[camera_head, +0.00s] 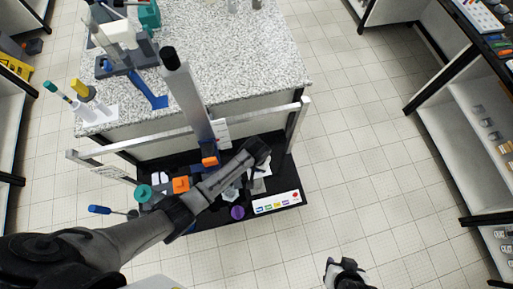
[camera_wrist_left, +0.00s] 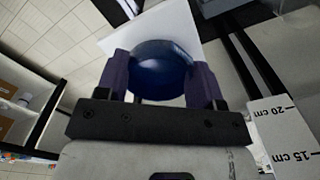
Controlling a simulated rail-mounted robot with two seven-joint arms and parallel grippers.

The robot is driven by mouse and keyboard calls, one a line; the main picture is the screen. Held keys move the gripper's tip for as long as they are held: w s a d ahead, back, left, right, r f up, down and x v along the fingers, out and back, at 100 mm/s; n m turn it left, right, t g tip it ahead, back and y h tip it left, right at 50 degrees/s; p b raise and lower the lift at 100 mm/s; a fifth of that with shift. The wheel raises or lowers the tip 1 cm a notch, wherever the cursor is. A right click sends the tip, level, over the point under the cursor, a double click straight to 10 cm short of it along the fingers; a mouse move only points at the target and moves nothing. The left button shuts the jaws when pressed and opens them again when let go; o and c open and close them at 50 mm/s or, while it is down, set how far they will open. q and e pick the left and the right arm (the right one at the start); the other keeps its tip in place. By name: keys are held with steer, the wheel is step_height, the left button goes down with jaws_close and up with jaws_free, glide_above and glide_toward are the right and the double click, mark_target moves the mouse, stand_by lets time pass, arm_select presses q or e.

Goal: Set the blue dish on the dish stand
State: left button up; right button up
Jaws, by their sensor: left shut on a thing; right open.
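In the left wrist view the blue dish (camera_wrist_left: 163,70) is dark blue and round, held between the two fingers of my left gripper (camera_wrist_left: 160,82), which is shut on it. A flat white surface (camera_wrist_left: 122,36) shows behind the dish; I cannot tell whether it belongs to the dish stand, or whether the dish touches it. In the head view my left arm reaches over the black lower shelf, and its hand hides the dish. My right gripper (camera_head: 345,272) is open and empty over the floor at the bottom. I cannot clearly make out the dish stand.
The black shelf (camera_head: 215,222) holds orange blocks (camera_head: 181,185), a teal round piece (camera_head: 144,192), a purple piece (camera_head: 237,212) and a label panel (camera_head: 277,202). A grey column (camera_head: 188,100) and a silver rail (camera_head: 150,139) stand close to my left arm. Floor at right is clear.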

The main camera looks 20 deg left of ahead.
arm_select(q)
steer(key=shift+f, duration=0.25)
steer(key=o, duration=0.9)
steer(key=shift+f, duration=0.1)
step_height(320, 180, up, 12)
stand_by(0.3)
